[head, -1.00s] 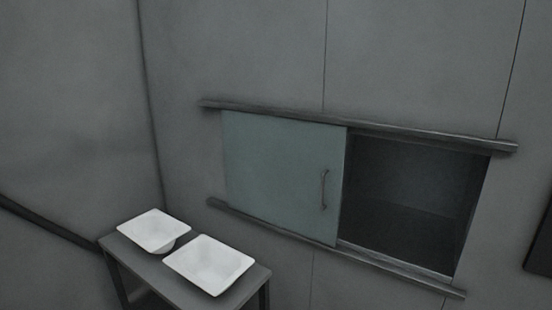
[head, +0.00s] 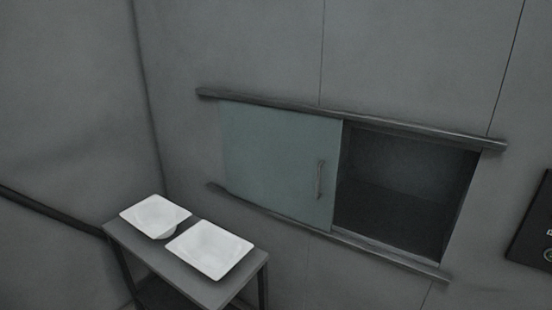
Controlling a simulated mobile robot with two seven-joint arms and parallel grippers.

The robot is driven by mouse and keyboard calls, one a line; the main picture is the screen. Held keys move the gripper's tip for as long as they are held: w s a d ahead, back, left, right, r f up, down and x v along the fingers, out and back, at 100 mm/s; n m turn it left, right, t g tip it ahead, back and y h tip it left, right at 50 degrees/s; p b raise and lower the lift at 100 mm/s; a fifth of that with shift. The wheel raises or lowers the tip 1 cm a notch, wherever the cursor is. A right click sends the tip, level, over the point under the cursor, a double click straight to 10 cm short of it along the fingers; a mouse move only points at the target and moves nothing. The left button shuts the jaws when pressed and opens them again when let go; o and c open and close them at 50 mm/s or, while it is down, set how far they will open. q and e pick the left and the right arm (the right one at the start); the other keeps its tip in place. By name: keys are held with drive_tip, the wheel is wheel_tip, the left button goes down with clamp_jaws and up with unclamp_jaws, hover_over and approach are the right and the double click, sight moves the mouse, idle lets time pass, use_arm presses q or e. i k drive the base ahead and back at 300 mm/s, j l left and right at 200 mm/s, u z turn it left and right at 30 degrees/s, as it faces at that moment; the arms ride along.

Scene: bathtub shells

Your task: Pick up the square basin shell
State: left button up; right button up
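Two white basin shells stand side by side on a small grey table (head: 194,282) at the lower left of the head view. The rear-left shell (head: 155,214) has a squarish rim, and part of its rounded underside shows below. The front-right shell (head: 209,248) also has a rounded-corner, four-sided rim and looks a little wider. I cannot tell for sure which one is the square basin shell. Neither of my grippers is in view, and nothing touches the shells.
A wall opening (head: 403,193) lies to the right, with a pale green sliding door (head: 277,165) covering its left part. Rails run above (head: 350,118) and below it. A dark panel (head: 535,232) is at the right edge. A dark rail (head: 50,211) runs along the left wall.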

sight(212, 250)
drive_tip(key=i+j, duration=0.15)
drive_tip(key=i, duration=0.2)
drive_tip(key=i+j+u, duration=0.1)
drive_tip(key=i, duration=0.3)
drive_tip(key=i+j, duration=0.25)
drive_tip(key=i+u, duration=0.05)
drive_tip(key=i, duration=0.05)
